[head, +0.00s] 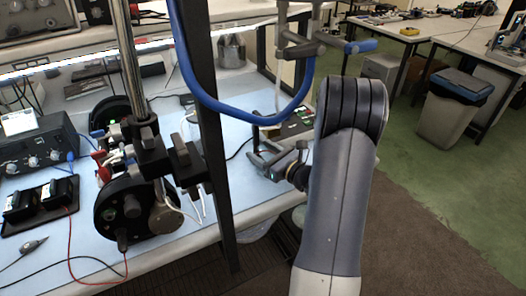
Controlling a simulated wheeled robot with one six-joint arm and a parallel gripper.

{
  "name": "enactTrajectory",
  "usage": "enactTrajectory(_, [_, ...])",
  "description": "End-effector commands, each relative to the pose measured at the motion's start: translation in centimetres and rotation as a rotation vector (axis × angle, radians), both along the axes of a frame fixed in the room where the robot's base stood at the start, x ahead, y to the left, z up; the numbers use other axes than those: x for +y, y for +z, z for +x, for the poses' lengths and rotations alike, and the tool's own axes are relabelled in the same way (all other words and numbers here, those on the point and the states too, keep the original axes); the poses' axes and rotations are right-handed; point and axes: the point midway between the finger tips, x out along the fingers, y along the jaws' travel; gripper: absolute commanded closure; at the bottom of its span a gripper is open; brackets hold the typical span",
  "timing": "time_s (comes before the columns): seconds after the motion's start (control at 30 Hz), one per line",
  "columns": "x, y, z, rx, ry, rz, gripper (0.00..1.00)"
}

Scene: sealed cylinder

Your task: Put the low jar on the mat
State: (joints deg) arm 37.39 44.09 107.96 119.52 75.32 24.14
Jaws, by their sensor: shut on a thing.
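My gripper (266,162) is small in the head view, over the right part of the bench, at the end of my grey arm. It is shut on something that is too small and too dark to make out. I cannot pick out a low jar with certainty. A light blue covering (240,186) lies on the bench top under and around the gripper. I cannot tell whether it is the task's mat, and no other mat stands out.
A metal stand with a black post (210,130) and a blue tube (210,101) stands left of my gripper. A boxy device (292,127) lies just behind it. A silver vessel (231,51) stands at the back. Black instruments (37,143) crowd the left.

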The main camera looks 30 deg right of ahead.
Motion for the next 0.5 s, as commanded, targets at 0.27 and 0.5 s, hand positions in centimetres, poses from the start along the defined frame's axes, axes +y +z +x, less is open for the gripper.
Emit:
enactTrajectory(0.27, [-0.03, -0.14, -0.01, -0.002, 0.000, 0.000, 0.69])
enactTrajectory(0.5, [-0.02, -0.48, -0.03, -0.001, 0.000, -0.001, 0.36])
